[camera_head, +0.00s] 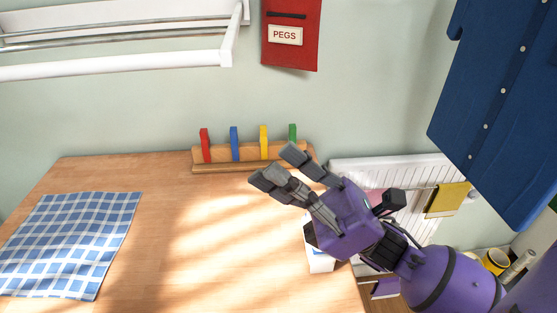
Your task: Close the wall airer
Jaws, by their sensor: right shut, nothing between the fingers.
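The white wall airer (115,68) is at the upper left, cut off by the left and top edges. Its front bar stands out from the wall, with thin metal rails behind it and a white side arm (235,38) at its right end. My right gripper (278,167) is shut and empty. It is over the right part of the wooden table, below and to the right of the airer and apart from it. My left gripper is out of view.
A wooden rack (230,160) with coloured pegs stands at the table's back. A blue checked cloth (70,245) lies on the left of the wooden table (190,270). A red PEGS bag (290,50) and a blue shirt (505,110) hang near a white radiator (400,172).

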